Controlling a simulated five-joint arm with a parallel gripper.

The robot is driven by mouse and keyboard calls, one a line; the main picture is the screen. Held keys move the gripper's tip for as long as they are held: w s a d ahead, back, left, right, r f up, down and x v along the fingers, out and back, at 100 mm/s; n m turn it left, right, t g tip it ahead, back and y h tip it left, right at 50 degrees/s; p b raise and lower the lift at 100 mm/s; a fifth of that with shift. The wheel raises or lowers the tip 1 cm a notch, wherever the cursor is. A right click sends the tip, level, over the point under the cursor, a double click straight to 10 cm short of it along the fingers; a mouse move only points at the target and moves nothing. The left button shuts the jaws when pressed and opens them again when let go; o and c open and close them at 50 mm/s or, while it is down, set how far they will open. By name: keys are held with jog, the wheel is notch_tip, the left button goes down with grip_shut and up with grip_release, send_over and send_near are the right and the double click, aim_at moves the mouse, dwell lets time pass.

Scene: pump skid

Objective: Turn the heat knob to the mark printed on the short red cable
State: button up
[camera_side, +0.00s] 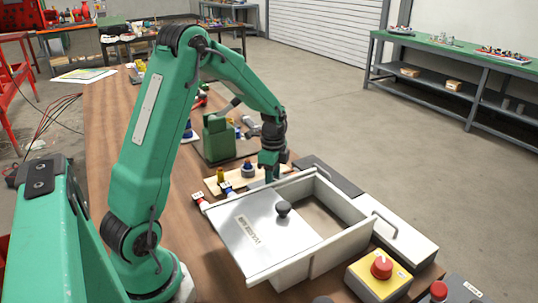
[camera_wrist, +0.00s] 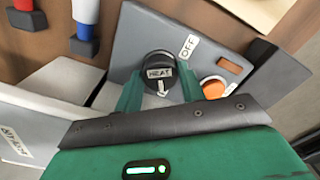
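In the wrist view the heat knob (camera_wrist: 159,71) is a round black knob marked HEAT, with a white pointer mark, on a grey panel (camera_wrist: 135,30). An OFF label (camera_wrist: 189,47) stands to its upper right. My gripper (camera_wrist: 160,88) has one finger on each side of the knob, with no clear gap, and appears shut on it. In the side view my gripper (camera_side: 270,172) points down behind the white tray, and the knob is hidden there. A short red cable end (camera_side: 199,198) lies beside a blue one (camera_side: 227,188); any print on their tags is too small to read.
An orange button (camera_wrist: 213,87) sits right of the knob. A white tray (camera_side: 330,262) with a partly covering lid (camera_side: 235,215) stands close in front of my gripper. A yellow box with a red button (camera_side: 381,266) is at the near right. A green vise-like block (camera_side: 218,138) stands behind.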

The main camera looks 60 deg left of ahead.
jog(key=o, duration=0.4)
jog(key=shift+c, duration=0.2)
jog(key=shift+r, duration=3.9)
jog(key=shift+s+d+r, duration=0.15)
jog(key=shift+d+r, duration=0.25)
jog(key=shift+r, duration=0.1)
jog(key=s+d+r+n+t, duration=0.2)
jog(key=s+d+r+n, duration=0.3)
jog(key=s+d, duration=0.3)
jog(key=s+d+r+n+t, duration=0.3)
jog(key=s+d+r+n, duration=0.2)
jog(key=s+d, duration=0.3)
jog(key=shift+s+n+t, duration=0.3)
jog(key=shift+s, duration=0.6)
